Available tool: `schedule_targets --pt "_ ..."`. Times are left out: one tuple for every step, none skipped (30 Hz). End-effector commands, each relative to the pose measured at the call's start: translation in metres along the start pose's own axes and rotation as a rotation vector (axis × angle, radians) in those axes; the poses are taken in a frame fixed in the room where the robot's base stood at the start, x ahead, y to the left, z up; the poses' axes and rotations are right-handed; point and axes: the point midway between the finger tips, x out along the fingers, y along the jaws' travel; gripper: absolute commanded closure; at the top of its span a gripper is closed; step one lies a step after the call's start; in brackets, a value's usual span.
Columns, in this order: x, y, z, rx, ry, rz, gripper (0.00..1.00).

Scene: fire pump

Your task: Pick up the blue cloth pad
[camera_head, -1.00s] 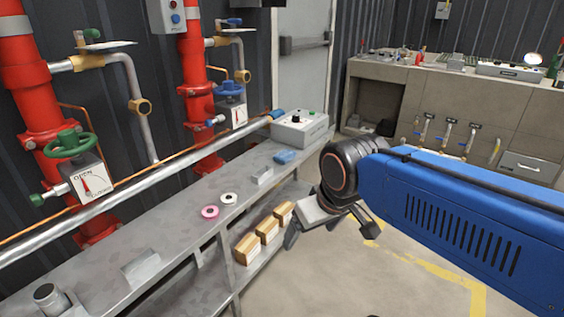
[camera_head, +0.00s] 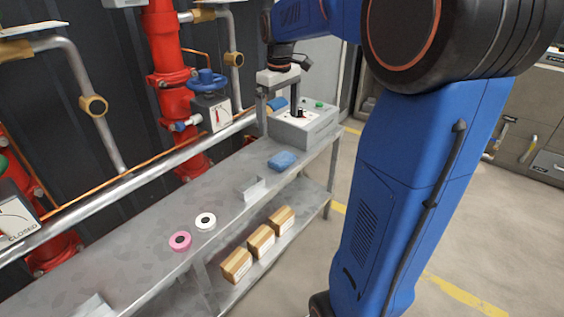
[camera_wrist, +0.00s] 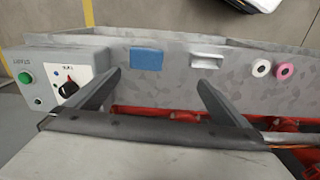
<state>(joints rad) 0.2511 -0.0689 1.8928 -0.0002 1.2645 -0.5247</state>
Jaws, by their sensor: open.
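The blue cloth pad (camera_head: 282,160) lies flat on the grey metal bench (camera_head: 140,240), between the grey control box and a small metal bracket. In the wrist view the pad (camera_wrist: 146,60) shows whole, beyond and between the two fingers. My gripper (camera_head: 281,132) is open and empty, pointing down above the bench, with the pad below it. In the wrist view its fingers (camera_wrist: 158,80) are spread wide apart and touch nothing I can see. The gap in height between fingers and pad is hard to judge.
The control box (camera_head: 305,125) with a black knob stands close beside the fingers. The bracket (camera_head: 251,187), a white tape roll (camera_head: 205,222) and a pink one (camera_head: 180,241) lie along the bench. A steel pipe (camera_head: 120,187) and red pipes (camera_head: 168,70) run behind it.

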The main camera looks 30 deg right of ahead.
Motion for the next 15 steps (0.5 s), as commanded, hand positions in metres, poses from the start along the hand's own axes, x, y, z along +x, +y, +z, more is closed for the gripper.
schedule_targets --pt "0.003 0.011 -0.008 -0.006 -0.013 -0.007 0.00" --pt "0.004 0.016 -0.012 -0.012 -0.019 -0.010 0.00" --pt "0.006 0.022 -0.017 -0.018 -0.025 -0.014 0.00" --pt "0.007 0.026 -0.019 -0.023 -0.030 -0.017 0.00" --pt "0.008 0.030 -0.021 -0.027 -0.034 -0.020 0.00" --pt "0.009 0.034 -0.024 -0.031 -0.038 -0.023 0.00" --pt "0.010 0.036 -0.025 -0.033 -0.041 -0.024 0.00" --pt "0.010 0.038 -0.026 -0.035 -0.043 -0.026 0.00" --pt "0.012 0.039 -0.028 -0.037 -0.045 -0.027 0.00" --pt "0.013 0.040 -0.028 -0.039 -0.046 -0.028 0.00" --pt "0.016 0.041 -0.028 -0.040 -0.047 -0.029 0.00" --pt "0.020 0.041 -0.028 -0.040 -0.048 -0.029 0.00" --pt "0.024 0.041 -0.028 -0.041 -0.048 -0.029 0.00" --pt "0.028 0.040 -0.028 -0.041 -0.048 -0.029 0.00" --pt "0.035 0.040 -0.027 -0.041 -0.048 -0.030 0.00"
